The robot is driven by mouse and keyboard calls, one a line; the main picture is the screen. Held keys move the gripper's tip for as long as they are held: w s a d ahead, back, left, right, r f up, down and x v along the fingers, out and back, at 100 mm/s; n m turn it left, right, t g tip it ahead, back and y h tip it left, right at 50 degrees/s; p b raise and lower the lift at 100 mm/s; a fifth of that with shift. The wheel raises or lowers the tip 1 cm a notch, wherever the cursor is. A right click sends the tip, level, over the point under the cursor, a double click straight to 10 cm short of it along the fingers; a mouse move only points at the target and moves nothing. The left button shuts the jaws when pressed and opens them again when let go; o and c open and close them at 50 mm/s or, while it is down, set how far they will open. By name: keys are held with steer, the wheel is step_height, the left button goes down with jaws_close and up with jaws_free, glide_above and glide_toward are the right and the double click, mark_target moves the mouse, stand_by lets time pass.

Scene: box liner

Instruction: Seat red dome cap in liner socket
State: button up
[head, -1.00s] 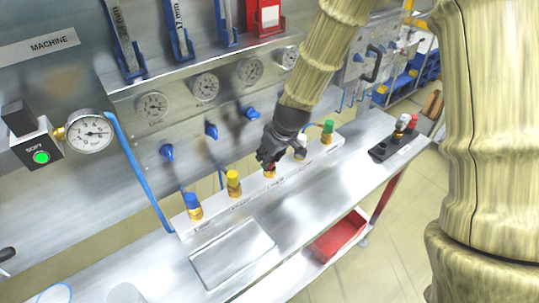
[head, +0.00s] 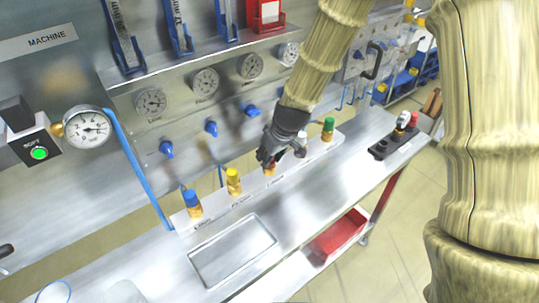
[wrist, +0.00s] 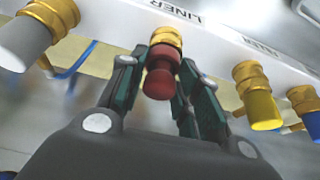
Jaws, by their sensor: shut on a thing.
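The red dome cap (wrist: 160,80) is between the two fingers of my gripper (wrist: 158,72) in the wrist view. The fingers are shut on it from both sides. The gold liner socket (wrist: 166,37) is directly beyond the cap, in line with it, on the white strip marked LINER (wrist: 178,15). The cap appears to meet the socket, but I cannot tell how deep it sits. In the head view my gripper (head: 270,155) is over the middle of the strip and hides most of the cap and socket.
Blue (head: 192,198), yellow (head: 233,180) and green (head: 328,125) caps stand on neighbouring gold sockets. A white-grey cap (head: 300,150) is close beside my gripper. A black holder (head: 385,148) is at the right of the bench. The bench front is clear around a shallow tray (head: 200,265).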

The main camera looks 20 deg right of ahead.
steer(key=o, duration=0.9)
steer(key=shift+v, duration=6)
